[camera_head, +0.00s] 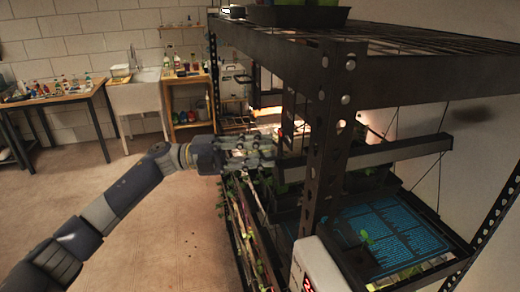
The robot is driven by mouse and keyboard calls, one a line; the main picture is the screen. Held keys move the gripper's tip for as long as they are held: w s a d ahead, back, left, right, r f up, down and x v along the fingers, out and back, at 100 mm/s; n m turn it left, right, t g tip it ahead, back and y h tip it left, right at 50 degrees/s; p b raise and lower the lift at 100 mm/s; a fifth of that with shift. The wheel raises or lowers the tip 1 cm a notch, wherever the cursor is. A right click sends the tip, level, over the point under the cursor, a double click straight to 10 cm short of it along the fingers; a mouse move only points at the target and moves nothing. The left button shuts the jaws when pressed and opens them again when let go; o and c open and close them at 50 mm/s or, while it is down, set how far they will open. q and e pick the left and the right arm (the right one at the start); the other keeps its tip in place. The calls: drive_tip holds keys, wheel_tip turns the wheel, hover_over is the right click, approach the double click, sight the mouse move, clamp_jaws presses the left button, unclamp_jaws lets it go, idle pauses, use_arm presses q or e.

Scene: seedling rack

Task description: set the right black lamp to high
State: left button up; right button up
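A long black bar (400,155), which looks like a black lamp, hangs on thin wires inside the rack, above a tray on the right. I cannot tell its setting, and I see no switch on it clearly. My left gripper (262,155) is at the rack's left side, near the bar's left end; its fingers look spread with nothing clear between them. I cannot tell whether it touches anything. A bright glow (297,127) shows deeper in the rack, behind the gripper. My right gripper is not in view.
The dark metal rack (335,120) has a thick front post and a mesh top. A blue-printed tray (385,240) with a seedling sits below the bar. A white box (318,265) with red digits is on the near side. Open floor (170,225) lies left.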

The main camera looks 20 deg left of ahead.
use_arm(q)
clamp_jaws()
wheel_tip(320, 180, up, 10)
drive_tip(key=p, duration=0.3)
drive_tip(key=shift+r, duration=0.1)
drive_tip(key=shift+a+r, duration=0.1)
drive_tip(key=shift+r, duration=0.15)
drive_tip(key=shift+o, duration=0.6)
unclamp_jaws()
drive_tip(key=shift+r, duration=0.1)
drive_tip(key=shift+f, duration=0.2)
drive_tip(key=v, duration=1.2)
